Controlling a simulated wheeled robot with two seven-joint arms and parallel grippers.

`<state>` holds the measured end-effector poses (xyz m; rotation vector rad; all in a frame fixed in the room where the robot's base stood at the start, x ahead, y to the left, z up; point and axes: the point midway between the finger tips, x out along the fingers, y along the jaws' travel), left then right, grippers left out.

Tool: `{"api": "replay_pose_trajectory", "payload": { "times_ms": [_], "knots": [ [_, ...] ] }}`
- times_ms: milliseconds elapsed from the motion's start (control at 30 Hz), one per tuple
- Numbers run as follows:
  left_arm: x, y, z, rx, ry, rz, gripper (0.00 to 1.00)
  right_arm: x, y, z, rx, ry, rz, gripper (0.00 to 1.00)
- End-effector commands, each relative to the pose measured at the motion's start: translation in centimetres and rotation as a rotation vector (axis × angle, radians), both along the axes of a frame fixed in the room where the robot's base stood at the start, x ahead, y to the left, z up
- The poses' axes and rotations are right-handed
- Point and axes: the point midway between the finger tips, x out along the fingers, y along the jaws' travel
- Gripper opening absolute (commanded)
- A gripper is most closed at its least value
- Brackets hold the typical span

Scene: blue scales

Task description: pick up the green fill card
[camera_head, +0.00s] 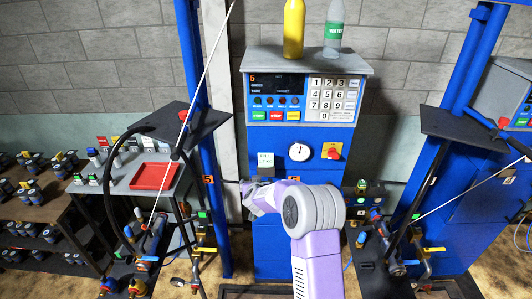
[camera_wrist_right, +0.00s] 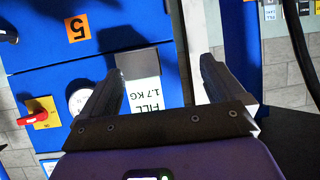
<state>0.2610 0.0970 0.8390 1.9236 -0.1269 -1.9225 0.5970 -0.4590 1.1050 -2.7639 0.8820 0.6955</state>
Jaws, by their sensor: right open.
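The fill card (camera_head: 265,158) is a small white card on the front of the blue scale column, left of the round dial. In the right wrist view the card (camera_wrist_right: 146,92) appears upside down and reads FILL 1.7 KG, with a green edge. It lies between the fingers in that picture, nearer the left one. My right gripper (camera_head: 252,194) is just below the card in the head view. In the wrist view my right gripper (camera_wrist_right: 162,66) is open and empty, its fingers apart. Contact with the card does not show. My left gripper is not in view.
A white dial (camera_head: 299,152) and a red knob on a yellow plate (camera_head: 332,151) sit right of the card. A red tray (camera_head: 154,177) lies on the left side table. A keypad panel (camera_head: 303,98) is above. Blue posts flank the column.

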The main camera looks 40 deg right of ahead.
Motion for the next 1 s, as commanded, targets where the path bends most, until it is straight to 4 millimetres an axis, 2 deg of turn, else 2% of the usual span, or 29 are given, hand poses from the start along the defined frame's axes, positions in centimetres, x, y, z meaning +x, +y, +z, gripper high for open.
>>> {"api": "replay_pose_trajectory", "payload": {
  "times_ms": [33, 100, 200, 300, 567, 767, 1000],
  "knots": [
    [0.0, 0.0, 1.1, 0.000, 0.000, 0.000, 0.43, 0.2, -1.5, 3.0, -0.023, -0.029, -0.028, 0.96],
    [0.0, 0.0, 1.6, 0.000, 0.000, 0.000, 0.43, 0.3, -2.8, 5.4, -0.047, -0.053, -0.055, 0.96],
    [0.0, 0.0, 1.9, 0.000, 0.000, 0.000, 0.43, 0.4, -4.0, 7.1, -0.066, -0.073, -0.077, 0.96],
    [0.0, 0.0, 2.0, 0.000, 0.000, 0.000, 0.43, 1.0, -4.9, 7.2, -0.072, -0.077, -0.083, 0.96],
    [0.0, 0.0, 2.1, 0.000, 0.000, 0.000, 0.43, 2.2, -6.0, 6.3, -0.071, -0.076, -0.082, 0.96],
    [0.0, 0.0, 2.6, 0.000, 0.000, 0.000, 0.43, 3.8, -7.8, 5.3, -0.071, -0.077, -0.084, 0.96],
    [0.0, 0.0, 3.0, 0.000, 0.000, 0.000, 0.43, 5.3, -8.8, 4.5, -0.071, -0.076, -0.081, 0.96]
  ]
}}
